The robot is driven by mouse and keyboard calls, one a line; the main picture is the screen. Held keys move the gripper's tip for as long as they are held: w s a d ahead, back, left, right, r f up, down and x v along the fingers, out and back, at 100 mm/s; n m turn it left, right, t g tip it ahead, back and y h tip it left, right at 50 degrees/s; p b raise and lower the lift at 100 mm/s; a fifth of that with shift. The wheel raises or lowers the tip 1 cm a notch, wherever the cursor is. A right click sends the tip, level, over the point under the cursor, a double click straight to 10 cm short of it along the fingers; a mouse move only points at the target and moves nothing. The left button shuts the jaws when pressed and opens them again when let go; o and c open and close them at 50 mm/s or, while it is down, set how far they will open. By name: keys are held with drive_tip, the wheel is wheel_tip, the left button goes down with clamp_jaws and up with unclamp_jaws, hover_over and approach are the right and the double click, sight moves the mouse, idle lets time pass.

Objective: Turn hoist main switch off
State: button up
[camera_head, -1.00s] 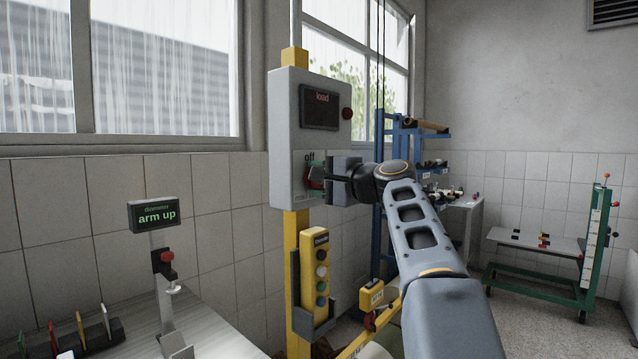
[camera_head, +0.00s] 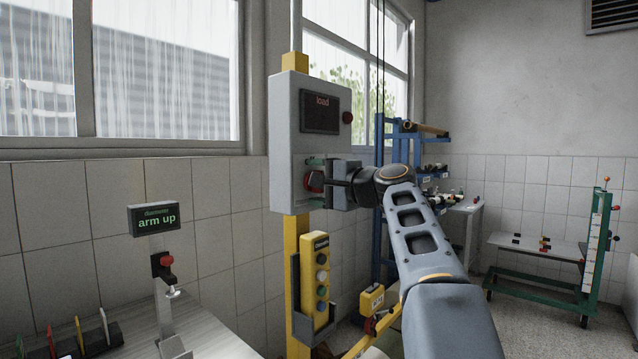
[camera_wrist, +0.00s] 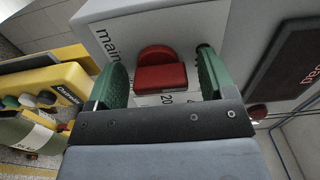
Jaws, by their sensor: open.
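The hoist main switch is a red knob (camera_head: 313,182) on the front of a grey control box (camera_head: 281,150). In the wrist view the knob (camera_wrist: 160,77) shows in the middle, with a raised grip bar, and part of the word "main" is printed beside it. My gripper (camera_head: 317,181) is open at the switch. In the wrist view my gripper (camera_wrist: 161,80) has one green finger on each side of the knob, with visible gaps. Whether the fingertips reach past the knob's face is unclear. The "off" label is hidden from the head view.
A dark "load" display (camera_head: 320,112) and a red button (camera_head: 347,117) are above the switch. A yellow button pendant (camera_head: 315,280) hangs below on the yellow post. A bench with an "arm up" display (camera_head: 154,218) stands left. A green cart (camera_head: 540,262) is far right.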

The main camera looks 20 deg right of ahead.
drive_tip(key=b+v, duration=0.2)
drive_tip(key=v, duration=1.2)
drive_tip(key=shift+w+a, duration=0.1)
